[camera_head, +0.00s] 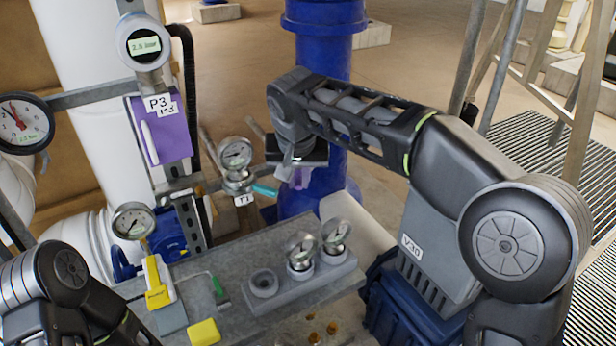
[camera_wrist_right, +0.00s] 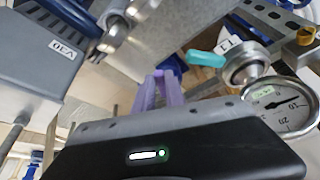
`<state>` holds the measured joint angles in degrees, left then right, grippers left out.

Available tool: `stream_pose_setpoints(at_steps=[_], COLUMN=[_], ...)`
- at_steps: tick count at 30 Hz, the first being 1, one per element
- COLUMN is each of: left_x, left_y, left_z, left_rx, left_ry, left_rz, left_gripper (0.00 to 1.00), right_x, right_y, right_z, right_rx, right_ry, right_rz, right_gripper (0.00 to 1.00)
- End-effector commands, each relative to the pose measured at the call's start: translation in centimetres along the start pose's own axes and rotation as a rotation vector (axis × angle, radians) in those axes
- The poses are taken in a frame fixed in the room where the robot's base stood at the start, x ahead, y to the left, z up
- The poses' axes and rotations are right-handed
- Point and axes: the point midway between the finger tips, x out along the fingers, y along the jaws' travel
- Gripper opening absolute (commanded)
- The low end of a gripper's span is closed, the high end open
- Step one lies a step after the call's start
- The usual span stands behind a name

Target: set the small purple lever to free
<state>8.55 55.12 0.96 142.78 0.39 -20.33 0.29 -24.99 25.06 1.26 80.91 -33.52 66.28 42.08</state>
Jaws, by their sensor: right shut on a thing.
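The small purple lever (camera_head: 299,178) is in the middle of the head view, just right of the gauge with the T1 tag, and largely hidden by my right gripper (camera_head: 298,166). In the right wrist view, light purple parts (camera_wrist_right: 160,90) stand just beyond the black gripper body. My right gripper (camera_wrist_right: 159,82) is shut on the lever. Lever and fingertips are hard to tell apart there, and I cannot read any position mark. My left arm shows at the lower left, but its gripper is not in view.
A teal handle (camera_head: 265,190) sits close left of my right gripper, below a gauge (camera_head: 236,153). A purple P3 board (camera_head: 160,131) hangs further left. A grey bench (camera_head: 232,250) in front bears a block with gauges (camera_head: 301,250). A blue column (camera_head: 322,60) stands behind.

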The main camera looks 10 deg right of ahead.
Motion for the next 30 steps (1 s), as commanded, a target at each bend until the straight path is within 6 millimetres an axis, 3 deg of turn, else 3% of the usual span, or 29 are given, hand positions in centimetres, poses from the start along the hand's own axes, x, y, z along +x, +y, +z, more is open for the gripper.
stream_pose_setpoints(at_steps=[7,22,23,30], left_x=[-0.19,-0.21,-0.21,-0.21], left_y=[0.06,0.06,0.06,0.06], left_z=[0.04,0.05,0.04,0.04], left_rx=[0.0,0.0,0.0,0.0], left_ry=[-0.001,-0.001,-0.001,-0.001], left_rz=[-0.001,-0.001,-0.001,-0.001], left_gripper=[0.36,0.36,0.36,0.36], right_x=[-0.03,-0.02,-0.02,0.02], right_y=[-0.97,-1.09,-1.09,-1.05], right_z=[-0.2,-0.27,-0.27,-0.23], right_rx=[0.084,0.11,0.11,0.108], right_ry=[0.003,0.003,0.004,0.002], right_rz=[0.033,0.041,0.041,0.043], right_gripper=[0.0,0.0,0.17,0.36])
